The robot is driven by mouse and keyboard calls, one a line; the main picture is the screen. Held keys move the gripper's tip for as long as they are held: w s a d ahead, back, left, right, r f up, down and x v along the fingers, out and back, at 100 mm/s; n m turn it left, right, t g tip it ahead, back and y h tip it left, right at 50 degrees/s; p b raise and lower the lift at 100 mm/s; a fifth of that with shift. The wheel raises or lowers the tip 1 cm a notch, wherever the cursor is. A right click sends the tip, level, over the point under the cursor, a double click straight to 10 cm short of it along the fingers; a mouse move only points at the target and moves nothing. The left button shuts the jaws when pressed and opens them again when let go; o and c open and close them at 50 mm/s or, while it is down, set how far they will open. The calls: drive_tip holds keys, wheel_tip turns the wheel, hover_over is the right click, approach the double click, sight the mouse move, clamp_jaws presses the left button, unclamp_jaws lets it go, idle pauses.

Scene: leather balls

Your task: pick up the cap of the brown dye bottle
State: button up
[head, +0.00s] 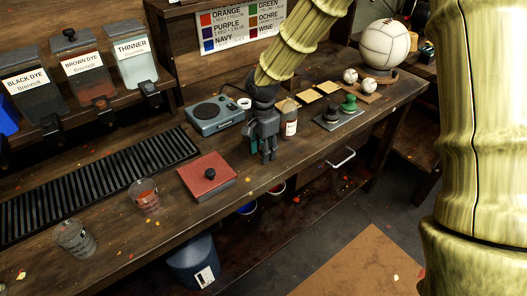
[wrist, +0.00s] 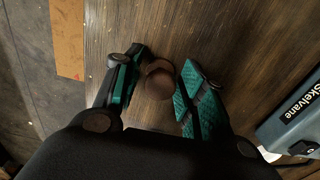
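A small amber bottle (head: 290,122) with a pale label and a brownish top stands upright on the workbench, just right of my gripper (head: 268,155) in the head view. Its label is too small to read. My gripper points down low over the bench, with its fingers spread. In the wrist view my gripper (wrist: 161,65) is open, and a round brown cap-like shape (wrist: 158,84) lies between its teal finger pads, with gaps beside it. I cannot tell whether the pads touch it. A large dispenser labelled BROWN DYE (head: 97,88) stands on the shelf at the left.
A red book-like block (head: 207,178), two glasses and a black grate lie further left. Stamps (head: 340,112) and balls are at right. The front bench edge is close.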

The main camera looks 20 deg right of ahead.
drive_tip(key=c, duration=0.4)
drive_tip(key=shift+r, duration=0.1)
drive_tip(key=shift+c, duration=0.2)
